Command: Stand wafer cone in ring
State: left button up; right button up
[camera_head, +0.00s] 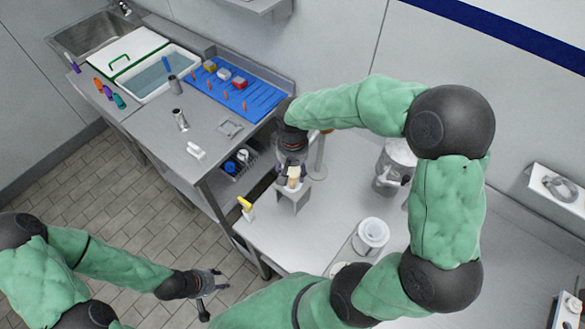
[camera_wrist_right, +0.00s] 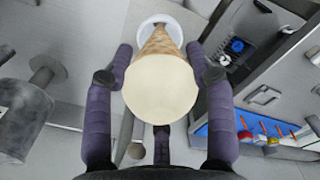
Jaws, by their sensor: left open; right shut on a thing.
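A tan wafer cone (camera_head: 293,175) is held in my right gripper (camera_head: 292,182), above a small grey stand (camera_head: 296,197) at the left part of the counter. In the right wrist view the cone (camera_wrist_right: 160,85) shows its pale round wide end toward the camera. Its tip points away, over a white ring (camera_wrist_right: 172,17). The tip overlaps the ring in this view; I cannot tell whether it is inside or above it. The right gripper's purple fingers (camera_wrist_right: 160,75) lie on both sides of the cone. My left gripper (camera_head: 212,283) is open and empty over the floor at lower left.
A yellow-topped bottle (camera_head: 245,208) stands at the counter's left edge. A white tub (camera_head: 371,236) and a metal container (camera_head: 393,168) stand to the right. The side bench holds a blue mat (camera_head: 262,99), a basin (camera_head: 150,78) and small items. My right arm covers part of the counter.

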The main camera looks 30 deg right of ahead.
jog(key=shift+f+b, duration=1.55)
jog(key=shift+f, duration=0.55)
jog(key=o, duration=0.8)
jog(key=shift+o, duration=0.2)
notch_tip(320, 180, up, 12)
jog(key=shift+r, duration=0.1)
